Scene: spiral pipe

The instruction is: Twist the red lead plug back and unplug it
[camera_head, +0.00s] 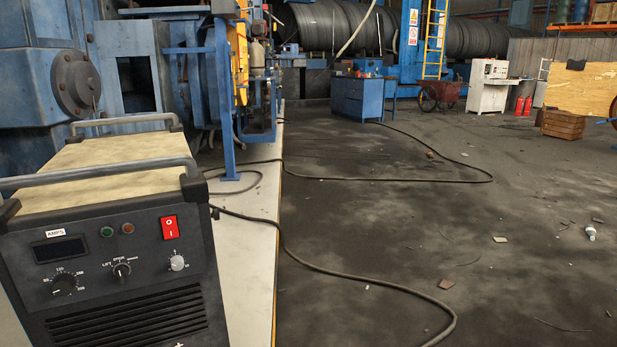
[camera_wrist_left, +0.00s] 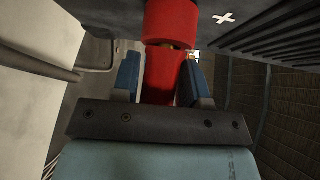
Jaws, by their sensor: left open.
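In the left wrist view the red lead plug (camera_wrist_left: 160,78) lies between the two blue-padded fingers of my left gripper (camera_wrist_left: 163,62). The fingers are open around it, with a small gap at the left one; contact on the right side is hard to tell. Just beyond the plug is a wider red collar (camera_wrist_left: 170,22) by the machine's dark panel, with a brassy bit between the two. A white plus mark (camera_wrist_left: 224,18) is beside the collar. In the head view the welding machine (camera_head: 115,265) stands at lower left; its plug is below the picture. My right gripper is in neither view.
The machine has metal handles (camera_head: 95,175) on top and a red switch (camera_head: 170,227). A black cable (camera_head: 360,278) runs over the floor to its right. Blue machinery (camera_head: 185,70) stands behind. Slotted vents (camera_wrist_left: 280,25) are right of the plus mark.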

